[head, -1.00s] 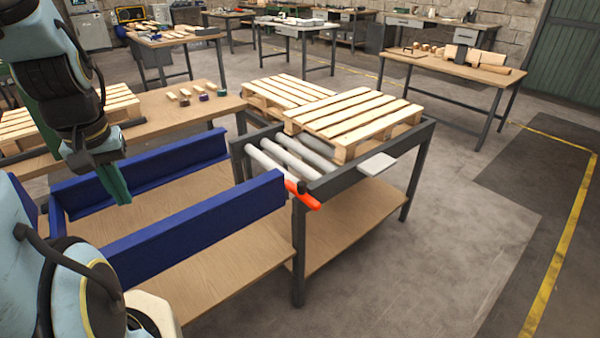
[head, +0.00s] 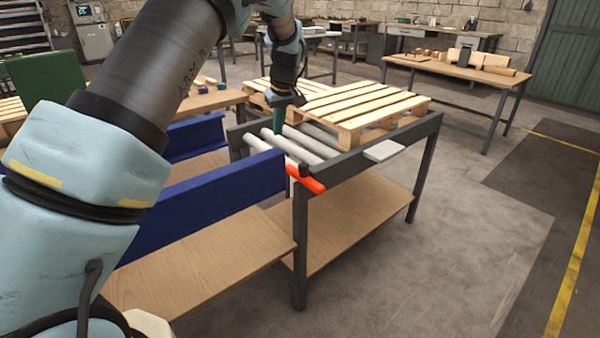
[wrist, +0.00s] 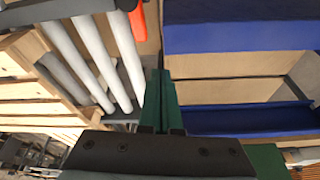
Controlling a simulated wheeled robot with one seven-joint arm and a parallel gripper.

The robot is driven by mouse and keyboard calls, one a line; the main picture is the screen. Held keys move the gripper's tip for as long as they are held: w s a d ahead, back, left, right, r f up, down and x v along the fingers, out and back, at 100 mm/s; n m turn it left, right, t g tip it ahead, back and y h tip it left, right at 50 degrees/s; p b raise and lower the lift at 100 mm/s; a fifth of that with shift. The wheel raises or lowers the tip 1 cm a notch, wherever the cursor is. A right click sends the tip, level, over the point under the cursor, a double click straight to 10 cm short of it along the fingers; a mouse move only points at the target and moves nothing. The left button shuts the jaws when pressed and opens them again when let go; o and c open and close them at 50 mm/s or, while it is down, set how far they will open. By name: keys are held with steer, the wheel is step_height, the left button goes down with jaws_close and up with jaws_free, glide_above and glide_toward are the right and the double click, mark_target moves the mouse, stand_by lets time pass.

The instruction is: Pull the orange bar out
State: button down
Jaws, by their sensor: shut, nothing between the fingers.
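The orange bar (head: 305,178) sticks out at the near corner of the dark roller frame, at the near end of the grey rollers. In the wrist view the orange bar (wrist: 137,24) shows at the top, cut by the picture's edge. My gripper (head: 278,122) has green fingers, pressed together and empty, above the far left part of the roller frame. In the wrist view the fingers (wrist: 161,78) point toward the gap between the rollers and the blue rails, apart from the bar.
A wooden pallet (head: 360,112) rests on the dark roller frame (head: 375,150). Blue rails (head: 200,203) stand left of the frame, over a wooden shelf (head: 200,262). A small pale plate (head: 384,150) juts from the frame's right side. The floor at right is clear.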

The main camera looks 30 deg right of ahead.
steer(key=s+d+f, duration=0.1)
steer(key=d, duration=0.5)
steer(key=shift+s+f, duration=0.25)
steer(key=shift+s, duration=0.05)
steer(key=shift+f, duration=0.1)
steer(key=p, duration=0.2)
glide_above(294, 166)
step_height(294, 166, down, 9)
steer(key=shift+w+d+f, duration=0.1)
steer(key=s, duration=0.1)
steer(key=s+p, duration=0.1)
steer(key=shift+s+d+r, duration=0.1)
steer(key=shift+s+r, duration=0.1)
steer(key=shift+s, duration=0.15)
steer(key=shift+s+f, duration=0.25)
steer(key=shift+s, duration=0.4)
steer(key=shift+s, duration=0.1)
